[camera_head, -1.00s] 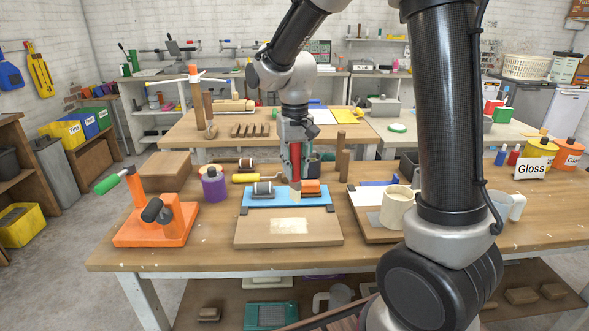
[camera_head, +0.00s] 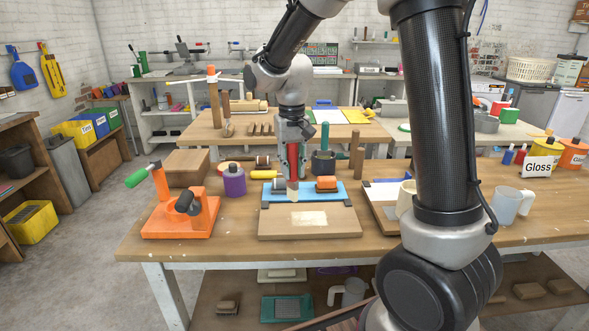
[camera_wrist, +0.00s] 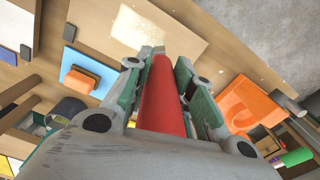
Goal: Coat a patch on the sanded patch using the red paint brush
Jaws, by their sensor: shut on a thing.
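My gripper (camera_head: 292,160) is shut on the red paint brush (camera_head: 293,165) and holds it upright, bristles down, above the back part of a wooden board. The red handle also shows between the fingers in the wrist view (camera_wrist: 163,100). The sanded patch (camera_head: 301,218) is a pale rectangle on the board (camera_head: 335,230), in front of the brush tip. In the wrist view the pale patch (camera_wrist: 160,22) lies beyond the bristles (camera_wrist: 158,50). I cannot tell whether the bristles touch the board.
An orange clamp stand (camera_head: 180,222) and purple jar (camera_head: 234,182) stand left. A beige mug (camera_head: 405,200) is right, partly hidden by my arm.

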